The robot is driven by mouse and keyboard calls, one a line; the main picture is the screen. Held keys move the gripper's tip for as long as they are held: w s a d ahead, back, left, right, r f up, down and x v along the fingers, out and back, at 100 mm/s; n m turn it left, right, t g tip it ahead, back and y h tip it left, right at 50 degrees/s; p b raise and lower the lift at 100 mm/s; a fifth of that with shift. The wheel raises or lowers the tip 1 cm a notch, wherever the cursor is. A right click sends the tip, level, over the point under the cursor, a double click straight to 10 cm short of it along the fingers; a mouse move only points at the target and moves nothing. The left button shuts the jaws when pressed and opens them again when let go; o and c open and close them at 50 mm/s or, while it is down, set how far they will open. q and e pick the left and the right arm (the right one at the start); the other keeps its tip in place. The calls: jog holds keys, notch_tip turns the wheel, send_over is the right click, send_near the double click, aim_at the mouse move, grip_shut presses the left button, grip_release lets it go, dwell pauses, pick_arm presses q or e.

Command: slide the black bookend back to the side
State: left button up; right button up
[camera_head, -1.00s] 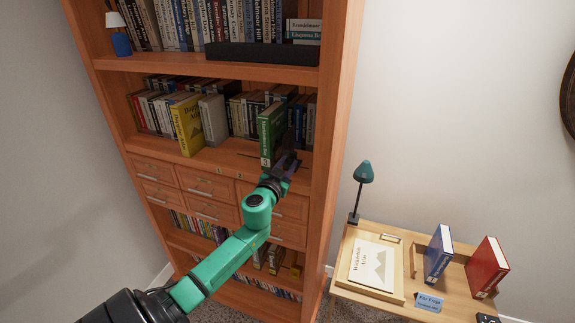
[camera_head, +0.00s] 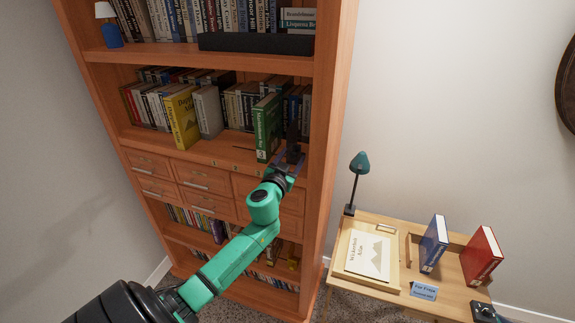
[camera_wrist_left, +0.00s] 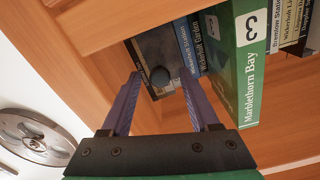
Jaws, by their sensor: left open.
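The black bookend (camera_head: 293,140) stands upright on the middle shelf, just right of the green book "Marblethorn Bay" (camera_head: 264,128). In the left wrist view the dark bookend (camera_wrist_left: 150,48) with its round knob (camera_wrist_left: 160,76) shows between and beyond my fingers. My left gripper (camera_head: 289,168) is open in front of the shelf edge, facing the bookend; it also shows in the left wrist view (camera_wrist_left: 160,88). I cannot tell whether a finger touches the bookend. The green book (camera_wrist_left: 251,65) is right of the fingers there. My right gripper is not in view.
A yellow book (camera_head: 182,120) and a grey book (camera_head: 208,112) stand left on the same shelf, with bare shelf before the green book. The bookcase's right side panel (camera_head: 329,150) is close to my gripper. A desk (camera_head: 392,286) with a lamp (camera_head: 359,164) stands at right.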

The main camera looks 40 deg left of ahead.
pick_arm(q)
jog(key=b+v, duration=0.3)
jog(key=v, duration=1.1)
jog(key=shift+s+f, duration=0.1)
jog(key=shift+d, duration=0.1)
jog(key=s+d+f+m+g+h+b, duration=0.1)
jog(key=s+f+g+h, duration=0.2)
jog(key=f, duration=1.6)
jog(key=s+f+g, duration=0.3)
jog(key=f+g, duration=0.2)
jog(key=f, duration=1.4)
jog(key=s+d+f+m+g+h, duration=0.1)
jog(key=s+d+f+g, duration=0.3)
jog(key=s+f, duration=0.7)
jog(key=s+d+f+m+g+h, duration=0.1)
jog(key=s+d+f+g, duration=0.3)
jog(key=s+f, duration=0.8)
jog(key=s+d, duration=0.2)
jog(key=s, duration=0.3)
jog(key=shift+h+b, duration=0.35)
jog(key=shift+h, duration=0.05)
